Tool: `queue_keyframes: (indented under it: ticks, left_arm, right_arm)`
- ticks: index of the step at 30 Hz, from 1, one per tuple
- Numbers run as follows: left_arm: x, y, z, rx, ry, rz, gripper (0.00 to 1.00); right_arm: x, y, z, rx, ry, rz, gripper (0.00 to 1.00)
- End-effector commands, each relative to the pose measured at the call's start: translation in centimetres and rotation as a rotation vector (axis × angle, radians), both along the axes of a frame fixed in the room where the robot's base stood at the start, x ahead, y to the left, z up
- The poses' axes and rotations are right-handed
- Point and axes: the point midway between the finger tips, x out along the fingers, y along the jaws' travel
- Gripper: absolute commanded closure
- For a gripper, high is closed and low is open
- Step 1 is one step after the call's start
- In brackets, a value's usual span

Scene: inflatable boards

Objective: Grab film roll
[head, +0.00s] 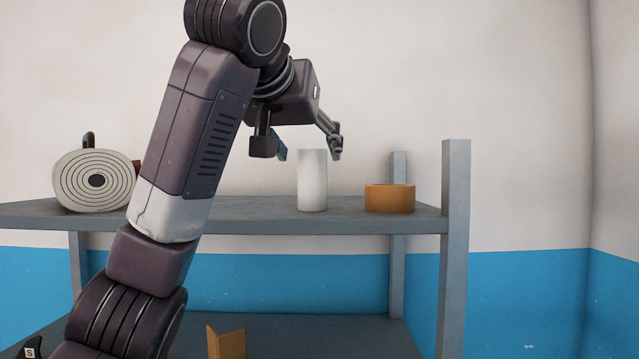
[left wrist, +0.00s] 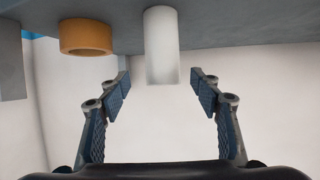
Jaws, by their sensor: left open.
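The film roll (head: 312,182) is a plain white cylinder standing upright on the grey shelf (head: 260,226). In the left wrist view the film roll (left wrist: 161,50) appears upside down, centred ahead of the gap between the fingers. My left gripper (head: 309,150) is open, with its fingers spread on either side of the roll's top end in the head view. The fingers (left wrist: 161,82) hold nothing. I cannot tell whether the roll's top is just between the fingertips or a little beyond them. My right gripper is not in view.
An orange tape ring (head: 390,199) lies right of the film roll, with a gap between. A rolled pale board (head: 95,181) sits at the shelf's left. A grey post (head: 454,250) rises at the shelf's right end. A brown angled piece (head: 226,343) is on the lower shelf.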

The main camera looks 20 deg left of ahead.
Motion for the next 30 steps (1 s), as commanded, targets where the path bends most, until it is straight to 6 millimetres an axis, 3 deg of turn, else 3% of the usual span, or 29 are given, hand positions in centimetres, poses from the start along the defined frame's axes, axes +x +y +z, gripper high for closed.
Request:
queue_keyframes:
  ticks: [4,10,14,17,24,29,30]
  left_arm:
    - [1.5,0.2,-0.3,-0.001,0.002,0.001,0.42]
    - [3.2,0.4,-0.9,0.000,0.002,0.001,0.42]
    - [4.7,0.7,-1.3,0.001,0.003,0.002,0.42]
    - [5.8,0.8,-1.9,0.000,0.003,0.000,0.42]
    - [7.0,0.8,-2.7,0.000,-0.001,0.000,0.42]
    - [7.0,0.8,-2.7,0.000,-0.001,0.000,0.42]
    - [7.0,0.8,-2.7,0.000,-0.001,0.000,0.46]
  right_arm:
    - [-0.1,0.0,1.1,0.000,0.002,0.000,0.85]
    - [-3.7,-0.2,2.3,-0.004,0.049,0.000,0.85]
    - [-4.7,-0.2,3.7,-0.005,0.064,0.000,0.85]
    - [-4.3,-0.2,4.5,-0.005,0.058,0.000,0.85]
    - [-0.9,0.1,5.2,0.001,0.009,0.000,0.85]
    - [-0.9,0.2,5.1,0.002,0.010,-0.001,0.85]
    - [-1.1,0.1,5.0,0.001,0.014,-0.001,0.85]
